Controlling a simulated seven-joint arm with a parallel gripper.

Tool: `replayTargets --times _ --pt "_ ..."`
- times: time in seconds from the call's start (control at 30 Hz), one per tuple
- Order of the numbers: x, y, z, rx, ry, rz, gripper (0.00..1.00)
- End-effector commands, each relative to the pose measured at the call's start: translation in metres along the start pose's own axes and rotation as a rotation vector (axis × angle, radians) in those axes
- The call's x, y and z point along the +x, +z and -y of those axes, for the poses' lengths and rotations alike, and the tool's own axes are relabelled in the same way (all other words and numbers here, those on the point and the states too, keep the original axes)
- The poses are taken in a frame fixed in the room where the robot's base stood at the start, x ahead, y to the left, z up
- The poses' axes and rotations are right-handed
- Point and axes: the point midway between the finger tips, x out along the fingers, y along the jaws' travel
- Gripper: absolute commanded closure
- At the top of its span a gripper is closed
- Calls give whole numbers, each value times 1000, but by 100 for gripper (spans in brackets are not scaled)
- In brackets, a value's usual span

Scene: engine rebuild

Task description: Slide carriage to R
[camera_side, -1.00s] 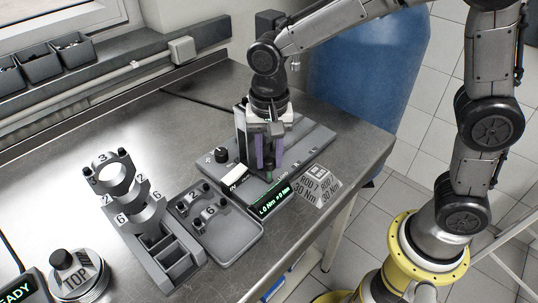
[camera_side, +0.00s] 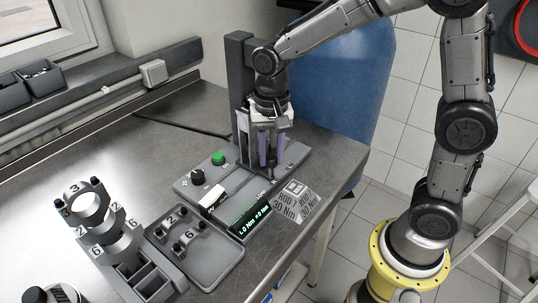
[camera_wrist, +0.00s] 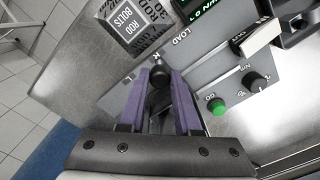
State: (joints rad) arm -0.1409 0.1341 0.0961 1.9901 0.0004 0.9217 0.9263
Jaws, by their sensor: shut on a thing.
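The test station (camera_side: 185,184) is a grey bench unit with a tall dark post at its back. Its carriage shows in the wrist view as a dark slider with a round black knob (camera_wrist: 160,74), close by a letter mark that looks like R. The purple fingers of my gripper (camera_side: 271,163) stand upright over the station's right end. In the wrist view they are closed on the knob, one on each side. The carriage body and track are partly hidden by the fingers.
The station's front has a lit display (camera_side: 250,213), a white-topped switch (camera_side: 213,198), a dial (camera_side: 197,177) and a green button (camera_side: 218,158). A grey tray (camera_side: 215,262) and a stand with numbered caps (camera_side: 90,205) are at left.

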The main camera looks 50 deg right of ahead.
Motion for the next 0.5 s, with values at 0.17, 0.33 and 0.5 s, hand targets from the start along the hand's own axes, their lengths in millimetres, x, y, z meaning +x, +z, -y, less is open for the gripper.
replayTargets --times 0.17,0.33,0.5 --pt "-2 -1 1 -1 -4 -4 52" --pt "-1 0 1 -1 -2 -2 38" --pt "-1 0 0 -1 -1 -1 38"
